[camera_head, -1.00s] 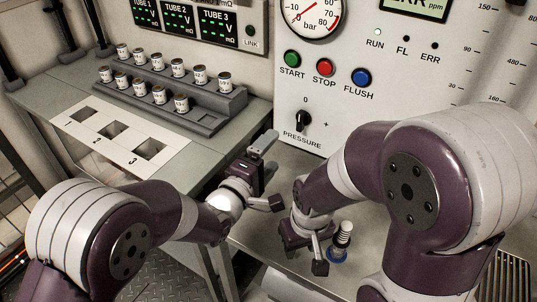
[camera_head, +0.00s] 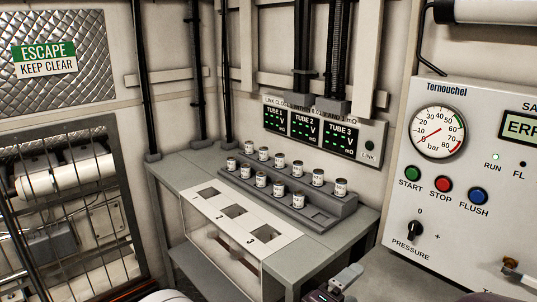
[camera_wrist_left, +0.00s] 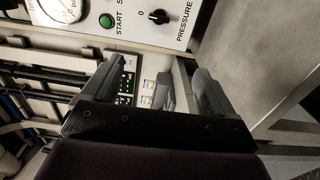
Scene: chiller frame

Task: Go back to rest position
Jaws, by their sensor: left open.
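My left gripper (camera_head: 346,277) shows only in part at the bottom edge of the head view, in front of the grey bench and left of the machine panel. In the left wrist view the left gripper (camera_wrist_left: 155,82) has its two grey fingers wide apart, with nothing held between them. My right gripper is outside the head view.
A grey bench (camera_head: 190,172) carries a stepped rack (camera_head: 292,206) with several small labelled cans and a white plate (camera_head: 213,213) with three numbered square holes. The machine panel (camera_head: 465,125), with a gauge, buttons and a pressure knob (camera_head: 415,230), stands at right. A mesh barrier (camera_head: 70,225) is at left.

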